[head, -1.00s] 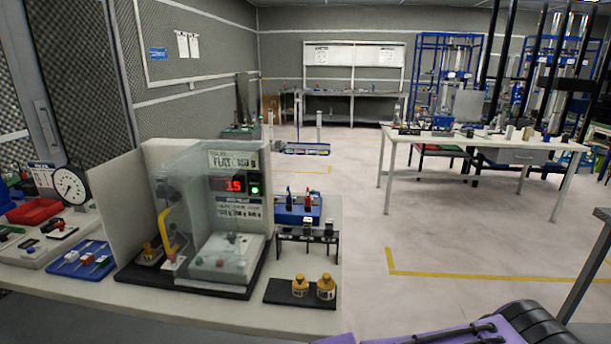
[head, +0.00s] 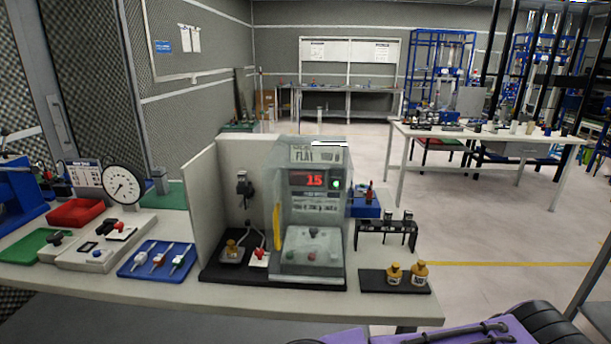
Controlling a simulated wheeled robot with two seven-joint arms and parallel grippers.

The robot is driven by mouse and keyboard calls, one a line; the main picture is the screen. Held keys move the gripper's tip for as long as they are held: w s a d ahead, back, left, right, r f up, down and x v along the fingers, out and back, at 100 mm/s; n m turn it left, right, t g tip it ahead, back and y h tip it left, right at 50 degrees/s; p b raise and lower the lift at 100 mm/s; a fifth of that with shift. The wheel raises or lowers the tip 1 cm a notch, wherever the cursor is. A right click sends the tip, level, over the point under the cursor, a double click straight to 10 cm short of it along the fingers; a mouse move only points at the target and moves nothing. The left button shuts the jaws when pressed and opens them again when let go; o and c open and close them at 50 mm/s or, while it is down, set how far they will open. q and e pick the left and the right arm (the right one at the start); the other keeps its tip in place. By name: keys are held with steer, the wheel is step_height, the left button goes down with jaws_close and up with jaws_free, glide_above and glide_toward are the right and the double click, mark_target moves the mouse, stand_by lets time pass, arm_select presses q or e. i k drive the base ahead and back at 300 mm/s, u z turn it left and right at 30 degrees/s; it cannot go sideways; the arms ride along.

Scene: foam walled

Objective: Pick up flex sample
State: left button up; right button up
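I cannot tell which item is the flex sample; nothing in view is readably labelled as one. Small candidates lie on the bench: several slim white-and-red pieces on a blue tray (head: 158,259), and pieces in a black rack (head: 386,232). A clear-covered machine (head: 312,215) with a red "15" display and a green light stands at the middle of the bench. Neither of my grippers is in view.
A white table (head: 490,136) stands behind right. The floor between is clear.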

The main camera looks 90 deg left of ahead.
mark_target(242, 174)
steer(key=k, duration=0.35)
steer(key=u, duration=0.95)
